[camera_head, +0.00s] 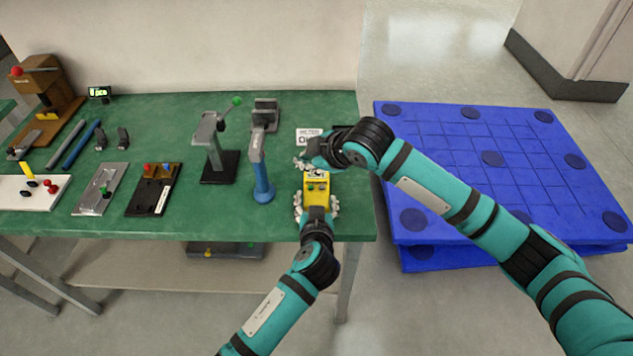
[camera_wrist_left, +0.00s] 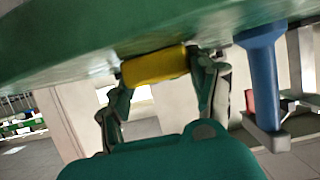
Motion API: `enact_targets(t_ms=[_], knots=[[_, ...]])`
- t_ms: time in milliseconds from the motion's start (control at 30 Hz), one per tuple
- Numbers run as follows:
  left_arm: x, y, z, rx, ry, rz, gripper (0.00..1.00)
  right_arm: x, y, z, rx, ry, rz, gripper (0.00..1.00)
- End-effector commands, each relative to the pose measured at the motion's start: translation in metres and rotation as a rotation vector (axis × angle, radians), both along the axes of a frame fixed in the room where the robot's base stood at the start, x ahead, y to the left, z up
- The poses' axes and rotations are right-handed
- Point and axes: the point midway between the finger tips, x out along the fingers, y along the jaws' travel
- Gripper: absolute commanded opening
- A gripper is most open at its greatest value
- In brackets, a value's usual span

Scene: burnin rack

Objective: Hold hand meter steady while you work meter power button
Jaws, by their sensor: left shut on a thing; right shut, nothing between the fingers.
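The yellow hand meter (camera_head: 316,192) is near the front right corner of the green bench. My left gripper (camera_head: 316,207) comes from the bench's front edge and is shut on the meter, one finger on each side. The left wrist view shows the meter's yellow body (camera_wrist_left: 155,66) between the fingers. My right gripper (camera_head: 305,163) is shut and empty, over the meter's far end. Whether it touches the meter, I cannot tell. Small green marks show on the meter's face, but I cannot tell which is the power button; the right hand partly covers the far end.
A blue-handled tool (camera_head: 263,185) stands just left of the meter. A grey press with a green knob (camera_head: 213,140) stands further left. Blue pallets (camera_head: 480,150) lie right of the bench (camera_head: 230,212). Bare bench lies between the fixtures.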

Motion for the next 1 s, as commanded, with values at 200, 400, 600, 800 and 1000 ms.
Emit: enact_targets(t_ms=[200, 400, 600, 800, 1000], knots=[[0.0, 0.0, 0.0, 0.0, 0.0, 0.0, 0.86, 0.0, 0.0, 0.0, 0.0, 0.0, 0.0, 0.0], [0.0, 0.0, 0.0, 0.0, 0.0, 0.0, 0.89, 0.0, 0.0, 0.0, 0.0, 0.0, 0.0, 0.0], [-0.007, 0.0, 0.002, 0.0, 0.002, -0.001, 0.89, 0.0, 0.0, 0.0, 0.0, 0.0, 0.0, 0.0], [-0.04, -0.001, 0.015, -0.004, 0.002, 0.0, 0.89, 0.0, 0.0, 0.0, 0.0, 0.0, 0.0, 0.0], [-0.08, 0.0, 0.031, -0.004, 0.003, -0.001, 0.89, 0.0, 0.0, 0.0, 0.0, 0.0, 0.0, 0.0]])
